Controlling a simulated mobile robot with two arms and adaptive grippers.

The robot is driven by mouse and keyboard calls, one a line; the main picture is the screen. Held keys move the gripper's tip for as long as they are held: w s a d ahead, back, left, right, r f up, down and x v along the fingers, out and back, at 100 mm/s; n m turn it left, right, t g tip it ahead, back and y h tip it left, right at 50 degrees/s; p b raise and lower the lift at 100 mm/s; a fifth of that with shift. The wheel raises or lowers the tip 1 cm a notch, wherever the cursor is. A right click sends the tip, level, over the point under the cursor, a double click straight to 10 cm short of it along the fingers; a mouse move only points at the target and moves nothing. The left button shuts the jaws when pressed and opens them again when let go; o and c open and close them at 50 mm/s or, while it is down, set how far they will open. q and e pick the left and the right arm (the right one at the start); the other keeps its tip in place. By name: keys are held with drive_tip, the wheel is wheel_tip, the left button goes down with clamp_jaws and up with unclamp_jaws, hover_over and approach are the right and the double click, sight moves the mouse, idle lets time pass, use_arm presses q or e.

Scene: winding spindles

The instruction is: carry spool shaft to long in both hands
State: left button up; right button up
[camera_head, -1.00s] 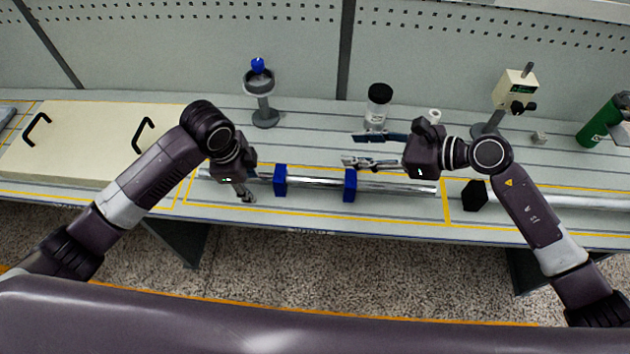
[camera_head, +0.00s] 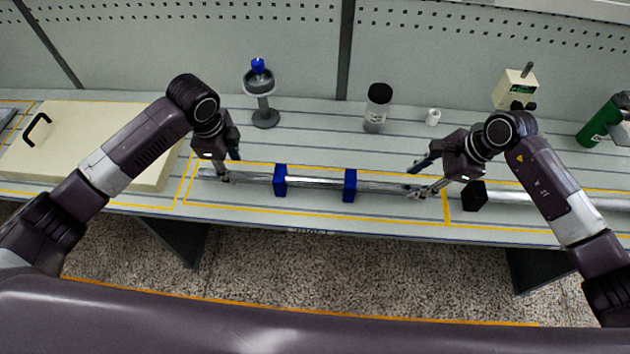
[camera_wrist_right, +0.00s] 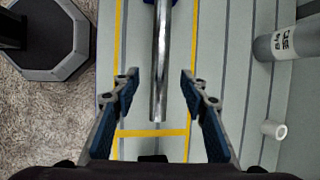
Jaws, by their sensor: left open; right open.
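The spool shaft (camera_head: 318,182) is a long shiny metal rod lying across two blue supports (camera_head: 280,180) and (camera_head: 349,186) on the bench. My left gripper (camera_head: 229,168) is open by the shaft's left end; the wrist hides part of that area, and I cannot tell whether it touches. My right gripper (camera_head: 416,178) is open by the shaft's right end. In the right wrist view the shaft (camera_wrist_right: 160,70) ends between the spread fingers of the right gripper (camera_wrist_right: 160,85), apart from both.
A black-capped jar (camera_head: 377,108), a small white cylinder (camera_head: 433,117) and a grey stand with a blue top (camera_head: 262,98) stand behind the shaft. A black block (camera_head: 474,196) lies right of it.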

sight(236, 172)
use_arm(q)
drive_tip(key=f, duration=0.4)
drive_tip(key=w+f, duration=0.1)
drive_tip(key=f, duration=0.1)
use_arm(e)
drive_tip(key=x, duration=0.6)
drive_tip(key=shift+a, duration=0.1)
use_arm(q)
clamp_jaws()
use_arm(e)
clamp_jaws()
use_arm(q)
drive_tip(key=shift+w+r, duration=0.2)
use_arm(e)
drive_tip(key=shift+w+r, duration=0.2)
